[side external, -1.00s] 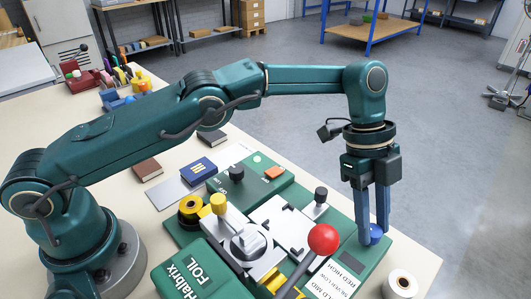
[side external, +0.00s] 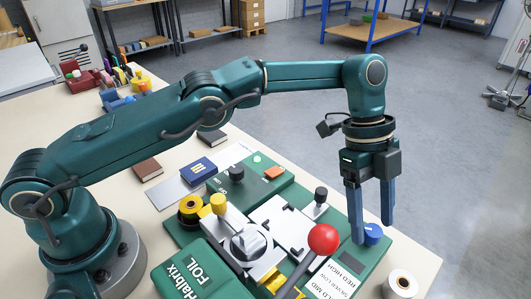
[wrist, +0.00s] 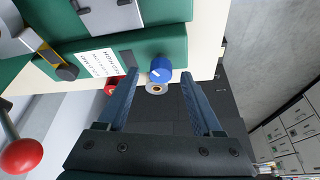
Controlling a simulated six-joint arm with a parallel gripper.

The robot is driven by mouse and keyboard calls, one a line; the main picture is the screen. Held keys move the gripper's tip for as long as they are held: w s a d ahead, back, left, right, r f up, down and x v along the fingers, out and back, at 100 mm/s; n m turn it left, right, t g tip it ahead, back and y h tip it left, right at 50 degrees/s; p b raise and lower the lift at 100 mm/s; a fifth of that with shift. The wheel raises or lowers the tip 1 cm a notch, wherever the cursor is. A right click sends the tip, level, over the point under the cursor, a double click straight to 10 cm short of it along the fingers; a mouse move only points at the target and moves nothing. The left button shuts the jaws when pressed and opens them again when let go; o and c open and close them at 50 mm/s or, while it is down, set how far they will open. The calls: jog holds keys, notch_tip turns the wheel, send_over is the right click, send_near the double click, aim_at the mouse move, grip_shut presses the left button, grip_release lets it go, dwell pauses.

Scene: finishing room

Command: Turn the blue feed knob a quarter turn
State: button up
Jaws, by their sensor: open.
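The blue feed knob (side external: 373,234) stands at the right corner of the green foil machine (side external: 345,278). In the wrist view the knob (wrist: 161,70) shows whole, with a small pale mark on it. My gripper (side external: 372,232) is open, pointing down, with one finger on each side of the knob in the side view. In the wrist view my gripper (wrist: 160,82) has empty space between its fingers, and the knob lies between them near the tips. Gaps show on both sides, and nothing is held.
A red ball-topped lever (side external: 323,239) rises left of the knob. A white roll (side external: 400,284) stands on the table close in front of the knob. A black knob (side external: 321,195) and a white label (side external: 333,281) are on the machine. Open floor lies to the right.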

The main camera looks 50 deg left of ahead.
jog(key=shift+w+a+r, duration=0.1)
jog(key=shift+a+r, duration=0.15)
jog(key=shift+a, duration=0.05)
jog(key=w+a, duration=0.1)
jog(key=a, duration=0.2)
jog(key=w+a, duration=0.1)
jog(key=a, duration=0.3)
jog(key=w+a, duration=0.1)
jog(key=a, duration=0.3)
jog(key=shift+a, duration=0.1)
